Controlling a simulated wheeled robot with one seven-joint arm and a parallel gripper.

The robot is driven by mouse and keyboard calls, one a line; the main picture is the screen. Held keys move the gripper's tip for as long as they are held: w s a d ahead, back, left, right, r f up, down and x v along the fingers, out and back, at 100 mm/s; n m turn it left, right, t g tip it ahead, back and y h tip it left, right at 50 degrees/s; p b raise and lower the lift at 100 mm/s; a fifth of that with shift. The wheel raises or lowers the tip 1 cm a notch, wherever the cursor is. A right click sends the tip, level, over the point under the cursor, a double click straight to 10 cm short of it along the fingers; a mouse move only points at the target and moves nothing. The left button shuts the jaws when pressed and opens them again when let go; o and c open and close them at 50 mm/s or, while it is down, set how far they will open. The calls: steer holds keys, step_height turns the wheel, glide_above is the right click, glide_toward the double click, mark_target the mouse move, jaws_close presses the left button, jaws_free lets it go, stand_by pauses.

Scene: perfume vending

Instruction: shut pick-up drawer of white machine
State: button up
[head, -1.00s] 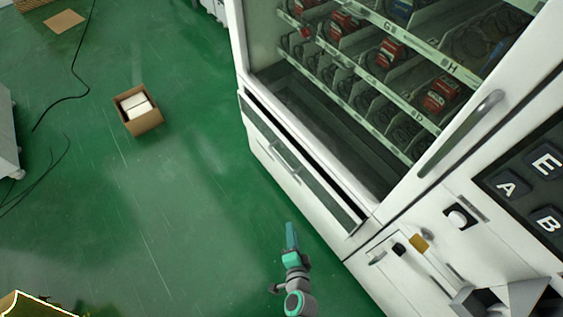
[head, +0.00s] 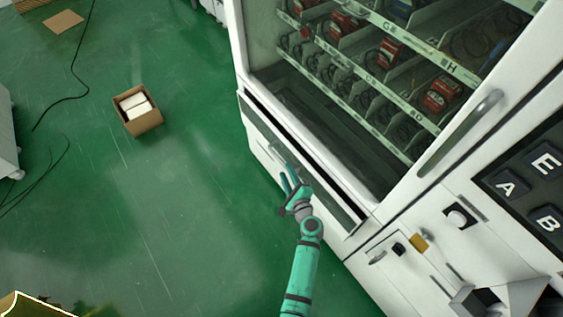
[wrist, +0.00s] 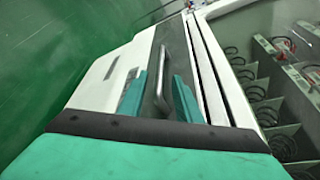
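The white machine (head: 420,175) fills the right of the head view. Its pick-up drawer (head: 258,128) is at the lower front, with a dark strip and a metal handle along it. A dark gap shows along the drawer's top edge, so it seems to stand slightly out. In the wrist view the drawer front (wrist: 100,78) and its handle (wrist: 160,70) lie straight ahead. My gripper (head: 289,176) is at the drawer front by the handle. In the wrist view its two teal fingers (wrist: 158,92) are apart, one on either side of the handle's near end; contact cannot be told.
A control panel with large letter keys (head: 528,185), a knob (head: 457,218) and a long door handle (head: 462,133) are on the machine at right. An open cardboard box (head: 139,115) stands on the green floor at left. Cables (head: 70,95) lie farther left. The floor between is clear.

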mark_target(283, 165)
steer(key=x, duration=0.7)
jaws_close()
